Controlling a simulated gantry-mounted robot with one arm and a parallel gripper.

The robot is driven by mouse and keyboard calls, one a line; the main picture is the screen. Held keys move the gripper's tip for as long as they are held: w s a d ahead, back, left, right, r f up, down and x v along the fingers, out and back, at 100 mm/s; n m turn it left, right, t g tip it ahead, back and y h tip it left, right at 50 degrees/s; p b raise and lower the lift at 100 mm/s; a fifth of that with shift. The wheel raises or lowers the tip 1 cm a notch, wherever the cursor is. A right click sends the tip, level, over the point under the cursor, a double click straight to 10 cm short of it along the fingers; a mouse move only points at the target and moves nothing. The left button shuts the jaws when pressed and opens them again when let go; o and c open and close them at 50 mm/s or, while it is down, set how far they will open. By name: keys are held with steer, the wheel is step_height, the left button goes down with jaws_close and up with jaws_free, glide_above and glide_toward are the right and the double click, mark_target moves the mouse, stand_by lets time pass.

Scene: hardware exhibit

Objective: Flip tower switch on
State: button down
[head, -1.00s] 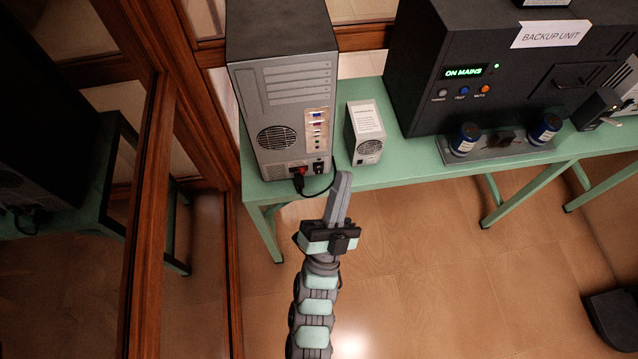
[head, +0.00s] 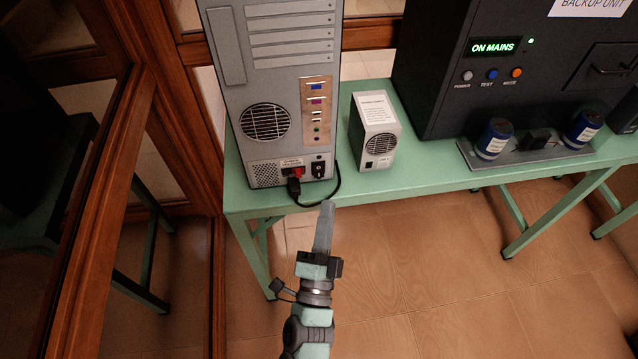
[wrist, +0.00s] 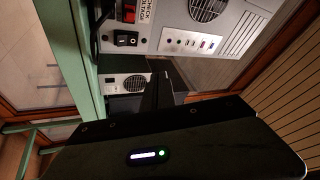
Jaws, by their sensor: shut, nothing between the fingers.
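The tower (head: 280,60) is a grey computer case standing at the left end of the green table, its back panel facing me. Its black rocker switch (head: 318,167) sits at the lower right of that panel; it also shows in the wrist view (wrist: 127,39). A red part and a plugged-in black power cable (head: 295,187) are just left of the switch. My gripper (head: 325,212) is shut and empty, pointing up at the table's front edge, below the switch and apart from it. In the wrist view my gripper (wrist: 158,88) covers the lower middle.
A small white box with a fan (head: 374,130) stands right of the tower. A black backup unit (head: 500,85) reading ON MAINS is farther right, with blue canisters (head: 494,139) before it. The cable loops over the table edge (head: 450,183). A wood-framed glass partition (head: 100,200) is at left.

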stand_by(0.4)
steer(key=b, duration=0.2)
glide_toward(322, 169)
steer(key=shift+r+x, duration=0.2)
steer(key=shift+x, duration=1)
steer(key=shift+r+x, duration=0.2)
steer(key=shift+x, duration=1)
steer(key=shift+s+d, duration=0.15)
steer(key=shift+d, duration=0.05)
steer(key=shift+w+f, duration=0.1)
steer(key=shift+w, duration=0.25)
steer(key=shift+w+a+f, duration=0.1)
steer(key=shift+w+a, duration=0.05)
steer(key=shift+w, duration=0.2)
stand_by(0.4)
steer(key=shift+s, duration=0.15)
steer(key=shift+s, duration=0.6)
